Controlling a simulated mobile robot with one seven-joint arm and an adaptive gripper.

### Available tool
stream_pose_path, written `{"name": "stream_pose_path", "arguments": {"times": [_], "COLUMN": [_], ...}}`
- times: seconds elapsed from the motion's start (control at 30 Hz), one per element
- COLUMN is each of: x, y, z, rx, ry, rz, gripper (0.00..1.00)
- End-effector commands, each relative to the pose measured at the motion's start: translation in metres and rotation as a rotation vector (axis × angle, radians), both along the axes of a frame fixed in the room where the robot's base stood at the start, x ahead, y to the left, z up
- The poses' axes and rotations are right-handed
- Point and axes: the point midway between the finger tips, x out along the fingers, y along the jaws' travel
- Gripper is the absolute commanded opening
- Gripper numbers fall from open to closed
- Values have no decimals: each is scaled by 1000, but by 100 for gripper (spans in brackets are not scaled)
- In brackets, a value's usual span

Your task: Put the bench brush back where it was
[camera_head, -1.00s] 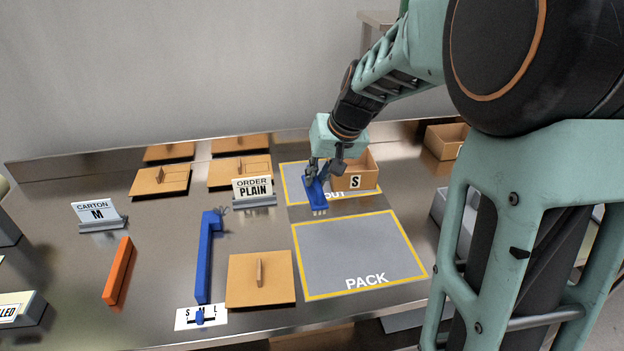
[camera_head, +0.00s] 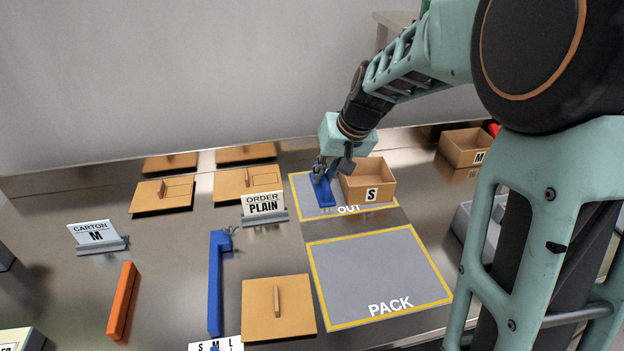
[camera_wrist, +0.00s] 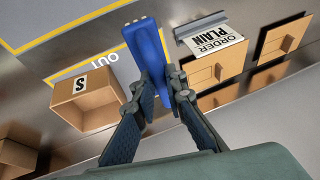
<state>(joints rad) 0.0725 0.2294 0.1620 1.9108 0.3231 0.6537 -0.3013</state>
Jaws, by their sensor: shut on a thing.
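The bench brush is the blue piece (camera_head: 323,192) held by my gripper (camera_head: 323,170) over the left part of the grey OUT area (camera_head: 306,208). In the wrist view the brush (camera_wrist: 143,42) points away from my gripper (camera_wrist: 160,88), with its light bristle tips at the far end. Both fingers are shut on its near part. The open carton marked S (camera_head: 369,176) stands just right of the brush. It also shows in the wrist view (camera_wrist: 88,103). I cannot tell whether the brush touches the surface.
The ORDER PLAIN sign (camera_head: 264,206) stands left of the OUT area. The yellow-edged PACK area (camera_head: 375,270) in front is empty. A long blue bar (camera_head: 215,290), an orange bar (camera_head: 122,300) and cardboard pieces (camera_head: 278,308) lie to the left. An M carton (camera_head: 466,148) stands at right.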

Motion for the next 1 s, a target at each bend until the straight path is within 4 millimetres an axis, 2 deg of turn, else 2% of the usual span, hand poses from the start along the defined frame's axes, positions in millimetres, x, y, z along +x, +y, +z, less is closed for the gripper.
{"name": "stream_pose_path", "arguments": {"times": [0.27,0.5,0.63,0.87,1.0], "x": [48,77,87,95,96], "y": [15,23,26,29,29], "z": [-22,-59,-71,-80,-98], "rx": [0,0,0,0,0], "ry": [2,2,1,0,4], "rz": [2,0,0,0,0], "gripper": [0,0,0,0,0]}}
